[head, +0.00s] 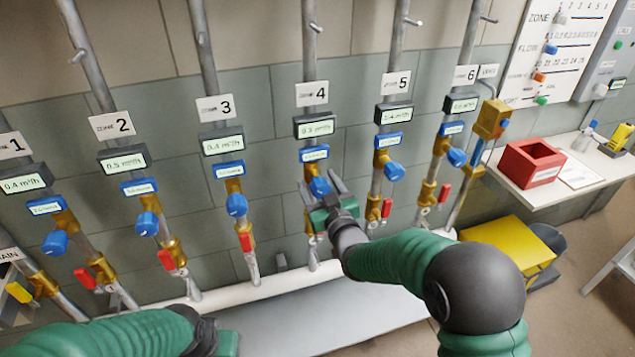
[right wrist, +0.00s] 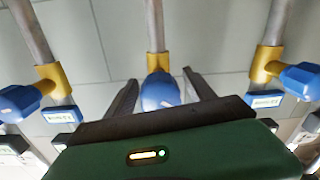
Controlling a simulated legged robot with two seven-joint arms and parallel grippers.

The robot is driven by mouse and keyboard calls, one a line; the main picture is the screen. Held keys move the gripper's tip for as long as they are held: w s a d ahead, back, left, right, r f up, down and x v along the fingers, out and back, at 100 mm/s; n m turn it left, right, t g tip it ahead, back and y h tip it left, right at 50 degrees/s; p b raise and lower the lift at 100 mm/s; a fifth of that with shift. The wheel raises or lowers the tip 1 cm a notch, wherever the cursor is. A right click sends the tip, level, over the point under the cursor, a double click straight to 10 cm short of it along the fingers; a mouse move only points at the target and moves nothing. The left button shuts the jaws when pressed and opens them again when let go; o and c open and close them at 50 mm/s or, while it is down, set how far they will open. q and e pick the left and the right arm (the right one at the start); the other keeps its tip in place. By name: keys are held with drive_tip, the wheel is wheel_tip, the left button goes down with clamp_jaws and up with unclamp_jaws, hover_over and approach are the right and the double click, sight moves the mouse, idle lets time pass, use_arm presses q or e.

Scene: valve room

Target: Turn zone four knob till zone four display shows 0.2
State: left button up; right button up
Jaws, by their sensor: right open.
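The zone 4 display (head: 315,126) is a dark box on the zone 4 pipe; its digits look like 0.3 but are small. The blue zone 4 knob (head: 319,187) sits below it, under a small blue label. My right gripper (head: 322,184) is open, with its fingers on either side of the knob. In the right wrist view the knob (right wrist: 160,90) lies between the two spread fingers (right wrist: 163,92), with gaps on both sides. My left arm shows at the bottom left of the head view, but its fingers are hidden or out of frame.
Neighbouring blue knobs for zone 3 (head: 237,204) and zone 5 (head: 394,172) stand on either side. Red-handled valves (head: 246,241) sit lower on the pipes. A red box (head: 530,163) rests on a shelf at the right, above a yellow box (head: 508,247).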

drive_tip(key=shift+w+a, duration=0.2)
drive_tip(key=shift+w, duration=0.2)
